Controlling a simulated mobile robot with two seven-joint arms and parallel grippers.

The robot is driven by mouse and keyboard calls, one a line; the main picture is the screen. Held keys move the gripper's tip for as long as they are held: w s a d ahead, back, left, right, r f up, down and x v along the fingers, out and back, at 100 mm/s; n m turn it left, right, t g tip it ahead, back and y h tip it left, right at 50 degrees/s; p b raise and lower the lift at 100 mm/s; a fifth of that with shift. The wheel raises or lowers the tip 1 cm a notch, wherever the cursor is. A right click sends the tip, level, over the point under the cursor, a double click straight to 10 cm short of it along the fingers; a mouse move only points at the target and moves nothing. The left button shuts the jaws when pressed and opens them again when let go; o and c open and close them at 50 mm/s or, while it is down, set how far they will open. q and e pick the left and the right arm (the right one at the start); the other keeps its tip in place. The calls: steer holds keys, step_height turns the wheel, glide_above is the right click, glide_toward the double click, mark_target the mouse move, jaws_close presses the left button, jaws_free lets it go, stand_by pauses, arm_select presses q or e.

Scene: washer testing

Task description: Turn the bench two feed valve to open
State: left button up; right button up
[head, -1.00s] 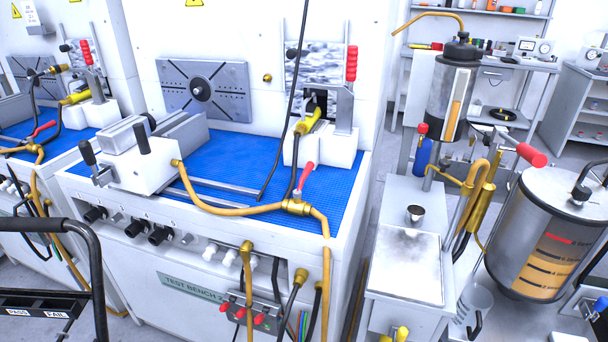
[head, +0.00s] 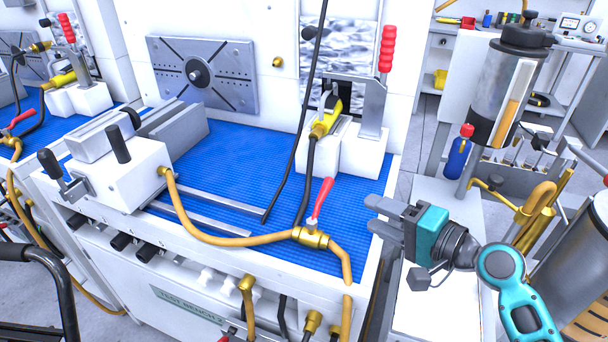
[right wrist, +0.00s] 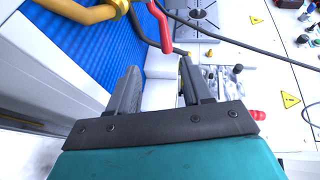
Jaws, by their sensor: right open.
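The feed valve is a brass fitting (head: 311,238) with a red lever (head: 321,198), near the front right edge of the bench's blue mat (head: 240,180). Its lever points up and slightly right in the head view. A tan hose runs into the valve from the left and another bends down over the bench front. My right gripper (head: 374,217) is open and empty, right of the valve and apart from it, with its fingers pointing left. In the right wrist view, the red lever (right wrist: 160,28) and brass body (right wrist: 97,10) lie beyond the fingers. My left gripper is out of view.
A white clamp block with a red-handled toggle (head: 388,50) stands behind the valve. A white vise (head: 120,165) sits at the mat's left. A black cable hangs down to the mat left of the lever. A metal canister (head: 505,90) stands at the right.

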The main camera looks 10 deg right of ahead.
mark_target(324, 189)
steer(key=shift+w+a+r, duration=0.25)
steer(key=shift+w+r, duration=0.1)
steer(key=shift+w, duration=0.15)
steer(key=x, duration=1.2)
steer(key=shift+s+a, duration=0.1)
steer(key=shift+a, duration=0.05)
steer(key=shift+c, duration=0.2)
jaws_close()
